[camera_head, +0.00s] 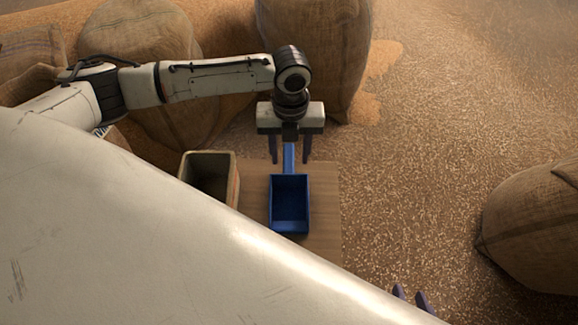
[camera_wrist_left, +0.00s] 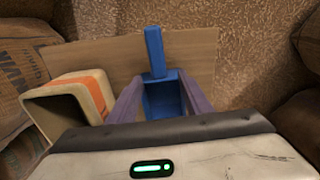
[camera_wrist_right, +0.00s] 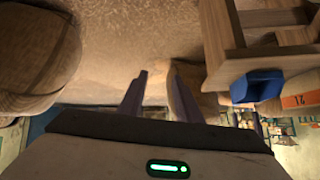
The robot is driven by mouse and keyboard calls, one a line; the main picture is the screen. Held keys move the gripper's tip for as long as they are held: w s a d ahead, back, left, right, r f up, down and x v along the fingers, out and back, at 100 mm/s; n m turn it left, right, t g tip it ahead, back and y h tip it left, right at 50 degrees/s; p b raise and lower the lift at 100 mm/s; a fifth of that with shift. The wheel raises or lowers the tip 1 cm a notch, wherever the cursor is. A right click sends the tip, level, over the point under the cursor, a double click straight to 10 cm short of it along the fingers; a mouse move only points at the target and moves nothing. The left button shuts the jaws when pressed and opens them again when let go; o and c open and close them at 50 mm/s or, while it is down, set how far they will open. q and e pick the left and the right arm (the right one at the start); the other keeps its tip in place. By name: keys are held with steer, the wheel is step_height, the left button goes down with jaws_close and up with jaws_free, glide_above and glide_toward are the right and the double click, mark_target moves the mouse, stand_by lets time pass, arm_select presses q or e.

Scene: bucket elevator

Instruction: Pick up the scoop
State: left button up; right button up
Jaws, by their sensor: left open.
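The blue scoop (camera_head: 289,205) lies on a wooden board, with its handle (camera_head: 289,158) pointing up the picture towards my left gripper (camera_head: 290,160). My left gripper is open, and its two fingers appear on either side of the handle with gaps to both. In the left wrist view the scoop handle (camera_wrist_left: 154,50) stands out between and beyond the fingertips, and the tray part shows between the fingers. My right gripper (camera_head: 411,292) shows only its fingertips at the bottom of the head view. In the right wrist view its fingers (camera_wrist_right: 159,70) are apart with nothing between them.
An open box (camera_head: 233,180) stands left of the scoop, close to it. The wooden board (camera_head: 325,200) carries both. Burlap sacks stand behind (camera_head: 315,45) and at the right (camera_head: 535,225). Grain-covered floor (camera_head: 430,170) is clear between them.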

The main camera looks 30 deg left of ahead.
mark_target(289, 168)
arm_select(q)
step_height(289, 168, down, 5)
steer(key=shift+a+b, duration=0.15)
steer(key=shift+b, duration=0.75)
arm_select(e)
steer(key=shift+a+f, duration=0.15)
steer(key=shift+f, duration=0.15)
arm_select(q)
jaws_close()
steer(key=shift+r, duration=0.1)
step_height(289, 168, up, 5)
steer(key=shift+f+p, duration=0.1)
steer(key=shift+p, duration=0.9)
step_height(289, 168, up, 5)
steer(key=shift+r+p, duration=0.1)
steer(key=shift+p, duration=0.55)
arm_select(e)
steer(key=shift+d+r, duration=0.25)
steer(key=shift+r, duration=0.15)
